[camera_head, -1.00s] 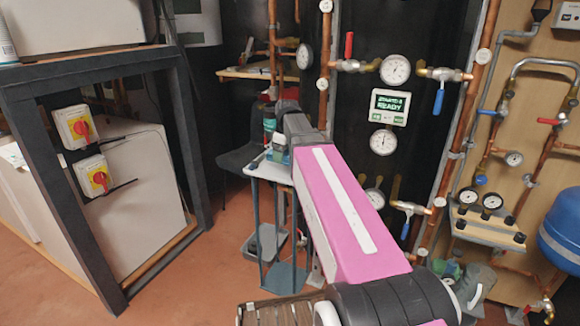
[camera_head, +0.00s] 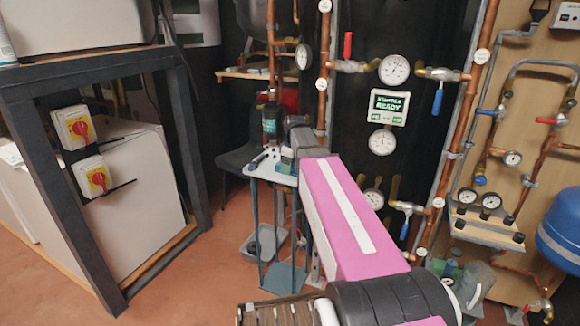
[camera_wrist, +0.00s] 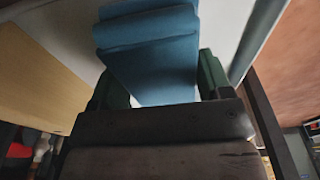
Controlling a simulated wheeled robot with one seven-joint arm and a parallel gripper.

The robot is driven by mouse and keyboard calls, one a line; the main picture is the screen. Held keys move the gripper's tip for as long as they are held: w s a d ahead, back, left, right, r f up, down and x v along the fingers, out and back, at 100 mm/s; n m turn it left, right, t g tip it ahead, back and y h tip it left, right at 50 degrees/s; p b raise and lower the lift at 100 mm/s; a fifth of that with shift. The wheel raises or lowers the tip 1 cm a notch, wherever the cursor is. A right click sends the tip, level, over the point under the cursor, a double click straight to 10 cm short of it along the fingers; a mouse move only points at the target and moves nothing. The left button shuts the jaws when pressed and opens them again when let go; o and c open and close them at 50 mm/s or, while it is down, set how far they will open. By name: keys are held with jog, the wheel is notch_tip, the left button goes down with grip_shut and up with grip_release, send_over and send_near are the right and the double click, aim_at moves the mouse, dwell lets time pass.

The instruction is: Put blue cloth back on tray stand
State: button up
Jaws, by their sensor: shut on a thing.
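The blue cloth (camera_wrist: 150,50), folded in layers, sits between the green fingers of my gripper (camera_wrist: 160,88) in the wrist view. My gripper is shut on it. A pale grey surface lies behind the cloth there; I cannot tell whether the cloth touches it. In the head view the tray stand (camera_head: 266,172) has a light top on thin blue-grey legs. The end of my arm is over the right side of its top. My forearm hides part of the stand, and the cloth cannot be made out there.
Copper pipes and gauges (camera_head: 394,70) line the wall on the right. Open floor (camera_head: 215,265) lies in front.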

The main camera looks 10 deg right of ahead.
aim_at(293, 165)
jog(key=shift+f, duration=0.15)
jog(key=o, duration=0.8)
jog(key=r, duration=0.8)
jog(key=s+d+r, duration=0.1)
jog(key=r, duration=0.3)
jog(key=shift+r, duration=0.15)
